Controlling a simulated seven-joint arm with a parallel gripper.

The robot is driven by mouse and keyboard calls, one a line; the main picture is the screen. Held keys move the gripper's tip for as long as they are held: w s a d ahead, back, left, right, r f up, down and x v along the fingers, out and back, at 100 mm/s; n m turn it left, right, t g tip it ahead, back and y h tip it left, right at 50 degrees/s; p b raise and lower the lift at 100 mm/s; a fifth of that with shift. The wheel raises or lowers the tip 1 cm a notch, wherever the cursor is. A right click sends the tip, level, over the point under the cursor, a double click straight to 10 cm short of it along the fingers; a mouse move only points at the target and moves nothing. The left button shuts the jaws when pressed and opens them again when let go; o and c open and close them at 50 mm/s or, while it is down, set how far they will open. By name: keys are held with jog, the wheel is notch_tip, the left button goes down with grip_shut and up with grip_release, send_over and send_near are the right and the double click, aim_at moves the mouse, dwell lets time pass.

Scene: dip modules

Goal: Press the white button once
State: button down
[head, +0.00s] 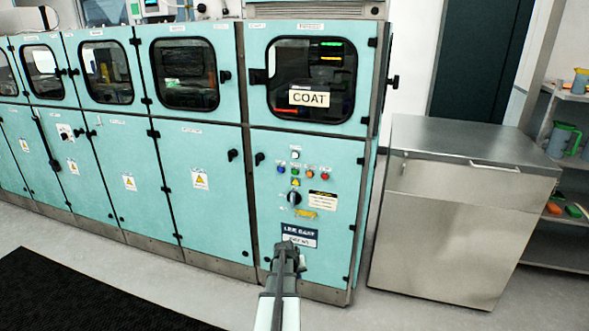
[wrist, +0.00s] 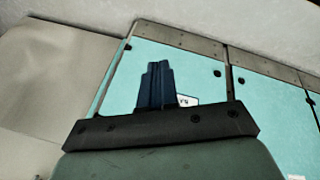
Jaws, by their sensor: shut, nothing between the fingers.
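The white button (head: 295,154) is a small round button at the top of the control group on the turquoise cabinet door marked COAT. The white button does not show in the wrist view.
A black rotary knob (head: 294,198) and a yellow label sit below the buttons. A metal cabinet (head: 455,215) stands to the right, with a shelf (head: 560,200) beyond it. More turquoise cabinets (head: 120,170) run left. Floor is open in front, with a black mat (head: 80,295) at left.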

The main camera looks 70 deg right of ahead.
jog(key=s+d+r+h, duration=0.2)
jog(key=d+r, duration=0.3)
jog(key=d, duration=0.2)
jog(key=s+d+r+h, duration=0.2)
jog(key=s+d+r, duration=0.1)
jog(key=d+r, duration=0.3)
jog(key=n+t+h, duration=0.7)
jog(key=n+t, duration=0.3)
jog(key=t, duration=0.6)
send_near(295, 155)
jog(key=w+a+r, duration=0.2)
jog(key=w+a, duration=0.4)
jog(key=shift+a+r, duration=0.15)
jog(key=shift+a, duration=0.05)
jog(key=shift+d, duration=0.2)
jog(key=shift+d, duration=4.25)
jog(key=shift+d, duration=0.1)
jog(key=shift+d, duration=0.3)
